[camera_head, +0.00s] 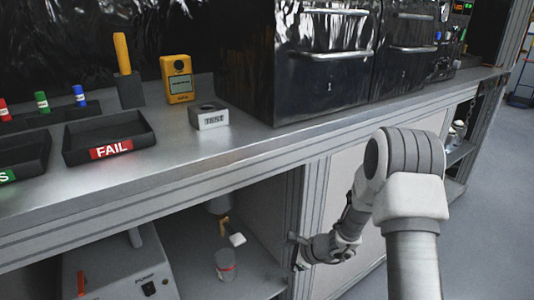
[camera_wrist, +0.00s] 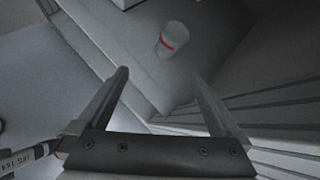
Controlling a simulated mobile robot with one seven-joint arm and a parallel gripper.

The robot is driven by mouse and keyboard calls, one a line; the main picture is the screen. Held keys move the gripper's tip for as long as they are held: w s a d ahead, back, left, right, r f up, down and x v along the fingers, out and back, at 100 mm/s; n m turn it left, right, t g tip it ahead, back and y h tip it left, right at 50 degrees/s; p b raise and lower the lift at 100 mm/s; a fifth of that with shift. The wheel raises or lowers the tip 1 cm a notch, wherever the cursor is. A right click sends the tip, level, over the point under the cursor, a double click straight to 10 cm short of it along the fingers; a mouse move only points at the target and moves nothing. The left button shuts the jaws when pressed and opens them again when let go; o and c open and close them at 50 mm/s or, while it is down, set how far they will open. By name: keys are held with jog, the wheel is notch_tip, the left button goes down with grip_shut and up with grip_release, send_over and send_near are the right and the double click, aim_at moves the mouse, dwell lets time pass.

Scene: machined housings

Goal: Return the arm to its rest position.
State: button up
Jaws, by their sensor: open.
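My arm reaches from the lower right, bends at a high elbow and comes down in front of the bench in the head view. My gripper (camera_head: 297,252) is beside the upright at the right edge of the open lower compartment. In the wrist view my gripper (camera_wrist: 160,78) has its two fingers spread wide with nothing between them. A pale cup with a red band (camera_wrist: 172,40) stands on the shelf beyond the fingertips, apart from them. The same cup (camera_head: 226,268) shows in the head view, left of my gripper.
The lower shelf (camera_head: 258,282) also holds a white powered box (camera_head: 115,270). Above, the bench top (camera_head: 180,160) carries a FAIL tray (camera_head: 140,133), a TEST block (camera_head: 210,117), a yellow meter (camera_head: 179,78) and black drawer units (camera_head: 325,85). Open floor (camera_head: 490,210) lies at the right.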

jog(key=s+r+n+g+h, duration=0.1)
jog(key=s+r+n, duration=0.5)
jog(key=r, duration=0.4)
jog(key=s+r+n+g+h, duration=0.1)
jog(key=s+r+n, duration=0.45)
jog(key=r, duration=0.55)
jog(key=s+d+r+n+t+h, duration=0.25)
jog(key=s+d+r+n, duration=0.2)
jog(key=s, duration=0.35)
jog(key=s+d+r+n+t+h, duration=0.1)
jog(key=s+d+r+n+h, duration=0.4)
jog(key=s, duration=0.3)
notch_tip(320, 180, up, 24)
jog(key=d+m+p, duration=0.1)
jog(key=p, duration=2.3)
jog(key=shift+s+d+y, duration=0.3)
jog(key=shift+s+y, duration=0.05)
jog(key=shift+y, duration=0.1)
